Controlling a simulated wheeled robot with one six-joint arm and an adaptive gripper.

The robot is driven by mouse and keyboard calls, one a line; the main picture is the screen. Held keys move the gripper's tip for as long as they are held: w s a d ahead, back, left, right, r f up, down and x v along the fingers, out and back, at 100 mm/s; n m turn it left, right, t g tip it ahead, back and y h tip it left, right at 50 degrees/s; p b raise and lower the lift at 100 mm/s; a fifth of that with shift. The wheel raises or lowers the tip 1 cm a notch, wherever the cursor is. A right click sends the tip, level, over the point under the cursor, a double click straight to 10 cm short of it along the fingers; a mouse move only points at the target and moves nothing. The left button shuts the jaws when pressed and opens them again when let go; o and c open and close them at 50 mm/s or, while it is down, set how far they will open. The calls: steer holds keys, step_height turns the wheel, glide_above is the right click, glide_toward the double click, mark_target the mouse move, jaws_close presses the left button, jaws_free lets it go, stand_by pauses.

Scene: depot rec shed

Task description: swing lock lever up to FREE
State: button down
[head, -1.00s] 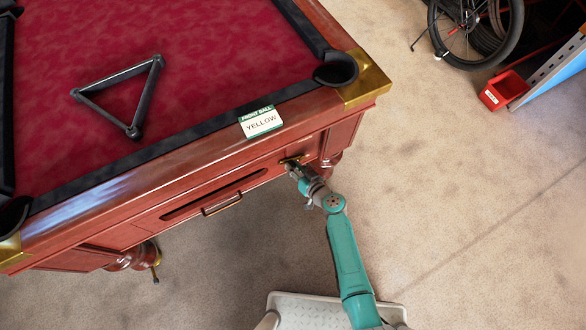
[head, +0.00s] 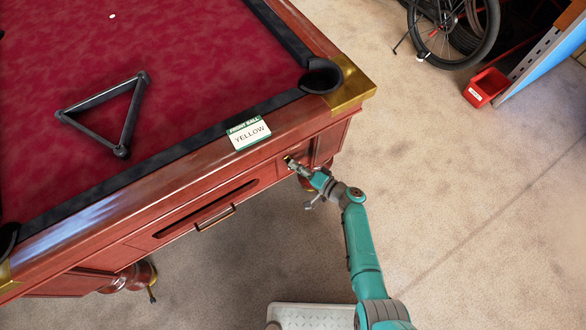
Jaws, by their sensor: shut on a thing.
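A small brass lock fitting (head: 287,160) sits on the front side of the red-brown pool table (head: 150,192), to the right of the drawer. My gripper (head: 295,167) is at this fitting, its fingers shut on the lock lever. The lever itself is mostly hidden by the fingers and is too small to judge its angle. No FREE marking can be read. My teal arm reaches up to it from the lower right.
A drawer handle (head: 215,218) is left of the lock. A card reading YELLOW (head: 249,133) lies on the rail above. A black triangle rack (head: 122,150) lies on the red cloth. A red bin (head: 486,87) and a bicycle (head: 447,25) stand at upper right. Floor at right is clear.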

steer(key=shift+w+d+f+m+t+y, duration=0.15)
steer(key=shift+w+d+m+y, duration=0.25)
steer(key=shift+m, duration=0.5)
steer(key=shift+w+d+r+m+t+y, duration=0.1)
steer(key=shift+w+d+m+t+y, duration=0.15)
steer(key=shift+d+m, duration=0.45)
steer(key=shift+a+m, duration=0.2)
steer(key=shift+m, duration=0.1)
steer(key=c, duration=0.9)
jaws_free()
steer(key=shift+f, duration=0.1)
steer(key=v, duration=1.2)
